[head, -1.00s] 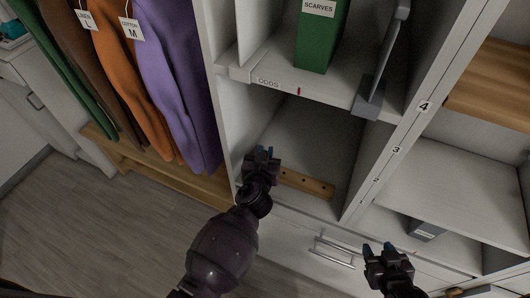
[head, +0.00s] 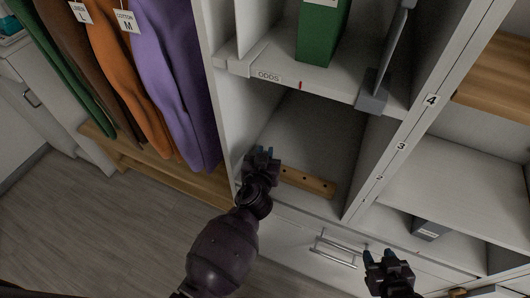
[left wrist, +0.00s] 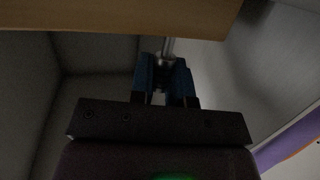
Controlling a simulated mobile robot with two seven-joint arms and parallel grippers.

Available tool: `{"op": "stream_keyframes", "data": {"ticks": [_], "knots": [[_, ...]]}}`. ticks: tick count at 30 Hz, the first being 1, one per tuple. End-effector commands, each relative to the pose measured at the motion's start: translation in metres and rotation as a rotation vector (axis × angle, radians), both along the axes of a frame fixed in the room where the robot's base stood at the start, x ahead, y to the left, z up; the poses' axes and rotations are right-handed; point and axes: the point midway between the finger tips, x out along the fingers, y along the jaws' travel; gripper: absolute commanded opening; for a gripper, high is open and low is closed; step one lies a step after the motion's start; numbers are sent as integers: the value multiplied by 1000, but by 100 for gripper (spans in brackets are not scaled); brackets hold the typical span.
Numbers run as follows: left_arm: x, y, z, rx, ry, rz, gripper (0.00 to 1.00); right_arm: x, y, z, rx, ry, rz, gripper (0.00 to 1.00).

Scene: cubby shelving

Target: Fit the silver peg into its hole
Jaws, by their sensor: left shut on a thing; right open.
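The silver peg (left wrist: 168,48) shows in the left wrist view as a short shiny shaft between the fingertips of my left gripper (left wrist: 166,80). Its far end meets the edge of the wooden strip (left wrist: 110,17) in that view; I cannot tell whether it is in a hole. In the head view the wooden strip (head: 309,182) lies on the floor of the cubby under the ODDS label, with a row of dark holes. My left gripper (head: 262,156) is shut at the strip's left end and hides that end and the peg. My right gripper (head: 381,258) is open and empty, low in front of the drawers.
The cubby has a left side wall, a right divider (head: 375,165) and a shelf (head: 330,84) above. A green SCARVES box (head: 322,35) stands on that shelf. Hanging clothes (head: 165,80) are to the left. A drawer handle (head: 335,252) sits below. The cubby behind the strip is clear.

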Motion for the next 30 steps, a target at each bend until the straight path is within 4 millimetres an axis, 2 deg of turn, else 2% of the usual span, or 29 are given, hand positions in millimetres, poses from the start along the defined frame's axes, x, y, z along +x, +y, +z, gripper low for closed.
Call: {"op": "stream_keyframes", "data": {"ticks": [11,30], "knots": [[0,0,-5,-1,0,0,0,2,1,-4,0,-2,2,46],[1,-2,-11,-5,-1,1,0,-13,-1,-24,0,39,-3,46]]}}
